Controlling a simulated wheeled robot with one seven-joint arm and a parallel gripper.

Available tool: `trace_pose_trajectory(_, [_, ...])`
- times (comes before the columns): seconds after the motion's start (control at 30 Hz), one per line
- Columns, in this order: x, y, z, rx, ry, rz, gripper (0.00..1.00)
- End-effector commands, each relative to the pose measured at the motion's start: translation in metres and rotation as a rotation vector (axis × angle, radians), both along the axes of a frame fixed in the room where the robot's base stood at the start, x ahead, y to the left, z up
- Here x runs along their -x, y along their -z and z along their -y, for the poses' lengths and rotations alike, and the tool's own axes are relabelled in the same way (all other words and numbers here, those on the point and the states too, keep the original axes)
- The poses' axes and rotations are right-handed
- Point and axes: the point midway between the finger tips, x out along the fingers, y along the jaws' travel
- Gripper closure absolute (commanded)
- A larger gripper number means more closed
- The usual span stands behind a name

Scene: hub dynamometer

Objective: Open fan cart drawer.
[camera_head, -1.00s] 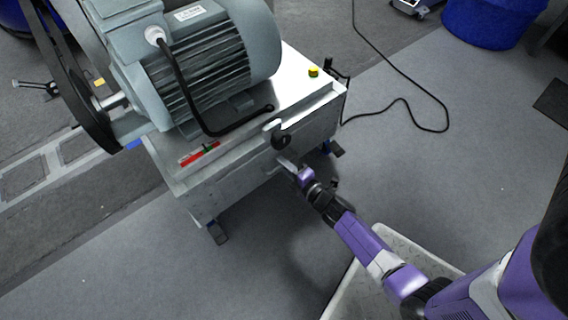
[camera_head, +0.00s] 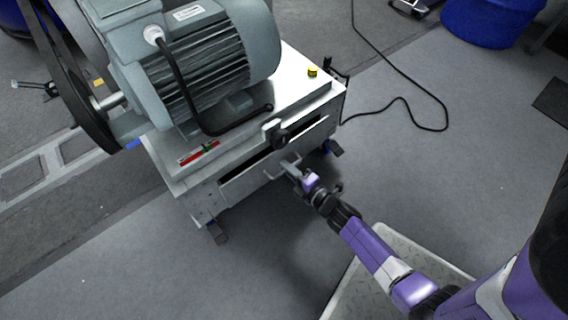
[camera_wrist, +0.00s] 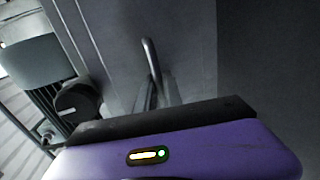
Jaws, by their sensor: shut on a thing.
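The fan cart (camera_head: 180,177) is a grey metal cart with a large motor (camera_head: 200,70) on top. Its drawer (camera_head: 250,178) stands slightly open at the front, with a dark gap above the drawer front. My gripper (camera_head: 292,170) is at the drawer front, shut on the drawer handle (camera_wrist: 151,70). The drawer's inside is too dark to make out.
A black round knob (camera_head: 281,139) sticks out at the cart's top front edge, close above my gripper. A yellow button (camera_head: 313,72) sits on the cart top. A black cable (camera_head: 400,98) lies on the floor to the right. The floor right of the cart is mostly clear.

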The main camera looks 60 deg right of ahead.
Motion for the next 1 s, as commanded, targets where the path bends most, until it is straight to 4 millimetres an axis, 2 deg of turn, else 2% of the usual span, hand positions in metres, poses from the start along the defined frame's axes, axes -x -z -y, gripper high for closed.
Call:
trace_pose_trajectory(0.3, [0.073, 0.002, -0.021, -0.002, 0.001, -0.007, 1.00])
trace_pose_trajectory(0.6, [0.132, 0.001, -0.038, -0.001, 0.001, -0.004, 1.00])
trace_pose_trajectory(0.8, [0.154, 0.001, -0.045, -0.002, 0.000, -0.003, 1.00])
trace_pose_trajectory(1.0, [0.163, 0.001, -0.047, -0.001, -0.001, -0.002, 1.00])
